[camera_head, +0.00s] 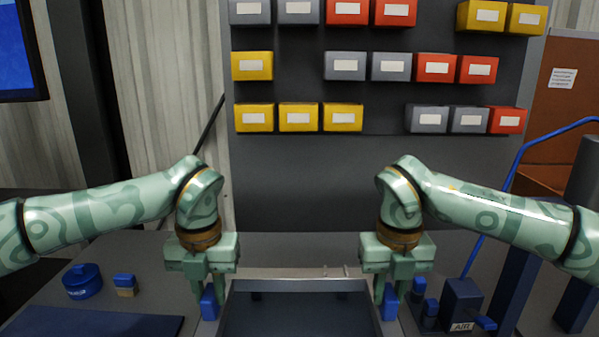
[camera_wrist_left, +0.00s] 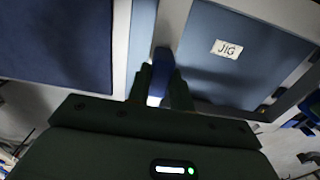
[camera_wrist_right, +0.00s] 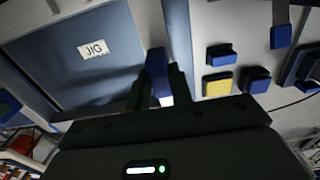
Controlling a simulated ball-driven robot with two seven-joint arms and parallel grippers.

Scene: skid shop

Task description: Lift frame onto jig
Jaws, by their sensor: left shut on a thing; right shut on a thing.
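A light grey frame (camera_head: 290,272) spans the middle of the bench between my two grippers, with an upright blue handle at each side. My left gripper (camera_head: 208,290) is shut on the left blue handle (camera_head: 209,305), which also shows in the left wrist view (camera_wrist_left: 160,72). My right gripper (camera_head: 390,290) is shut on the right blue handle (camera_head: 389,307), seen too in the right wrist view (camera_wrist_right: 157,70). The dark blue-grey jig (camera_head: 298,315) shows inside the frame's outline, with a white JIG label in both wrist views. I cannot tell whether the frame touches the jig.
On the left stand a round blue container (camera_head: 82,282), a blue-and-tan block (camera_head: 124,286) and a navy mat (camera_head: 100,322). On the right are a dark blue labelled box (camera_head: 462,302) and small blue blocks. A panel of coloured bins (camera_head: 345,117) rises behind the bench.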

